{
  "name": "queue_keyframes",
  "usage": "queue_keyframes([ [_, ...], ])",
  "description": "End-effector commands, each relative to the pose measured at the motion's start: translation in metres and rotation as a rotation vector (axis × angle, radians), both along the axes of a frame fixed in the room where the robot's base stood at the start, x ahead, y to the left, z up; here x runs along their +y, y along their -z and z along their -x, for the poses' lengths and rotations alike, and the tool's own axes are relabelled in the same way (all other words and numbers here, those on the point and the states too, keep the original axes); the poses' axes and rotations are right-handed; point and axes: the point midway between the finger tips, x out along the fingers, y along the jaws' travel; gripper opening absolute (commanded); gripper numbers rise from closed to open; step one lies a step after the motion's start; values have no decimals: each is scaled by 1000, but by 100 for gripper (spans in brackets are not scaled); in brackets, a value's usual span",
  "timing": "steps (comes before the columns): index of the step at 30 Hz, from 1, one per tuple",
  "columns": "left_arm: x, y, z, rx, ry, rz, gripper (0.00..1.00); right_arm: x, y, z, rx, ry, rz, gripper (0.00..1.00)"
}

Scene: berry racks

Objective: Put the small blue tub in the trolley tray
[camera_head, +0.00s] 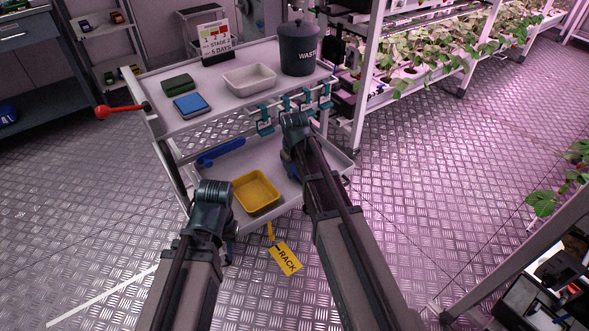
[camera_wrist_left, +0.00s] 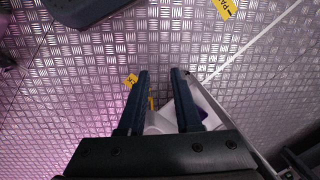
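The trolley (camera_head: 165,122) has an upper tray and a lower tray (camera_head: 318,165). No small blue tub is clearly identifiable. A patch of blue (camera_head: 291,170) shows on the lower tray, mostly hidden behind my right arm; its shape cannot be told. My left gripper (camera_head: 212,192) is in front of the trolley's lower left part. In the left wrist view its two fingers (camera_wrist_left: 160,78) are apart, with nothing held between them. My right gripper (camera_head: 296,120) is at the trolley's front, near the hooks; its fingers are not clear.
A yellow tub (camera_head: 256,191) and a blue scoop-like thing (camera_head: 220,151) lie on the lower tray. The upper tray holds a white tub (camera_head: 249,79), a blue square device (camera_head: 191,105), a green case (camera_head: 177,84) and a waste bin (camera_head: 298,50). Teal clips (camera_head: 264,121) hang in front.

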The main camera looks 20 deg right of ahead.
Motion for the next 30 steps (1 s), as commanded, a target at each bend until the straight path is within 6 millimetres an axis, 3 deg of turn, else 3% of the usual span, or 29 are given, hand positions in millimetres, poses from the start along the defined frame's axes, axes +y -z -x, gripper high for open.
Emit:
queue_keyframes([
  [1, 0, -13, 0, 0, 0, 1, 33, 0, -13, 2, 0, 0, 0, 33],
  [18, 0, -95, 0, 0, 0, 1, 33, 5, -96, 19, 0, 0, 0, 33],
  [26, 0, -101, 0, 0, 0, 1, 33, 6, -101, 22, 1, 0, 0, 33],
  [28, 0, -100, 0, 0, 0, 1, 33, 15, -100, 32, 10, -3, -1, 33],
  [30, 0, -100, 0, 0, 0, 1, 33, 38, -99, 59, 39, -5, -3, 33],
])
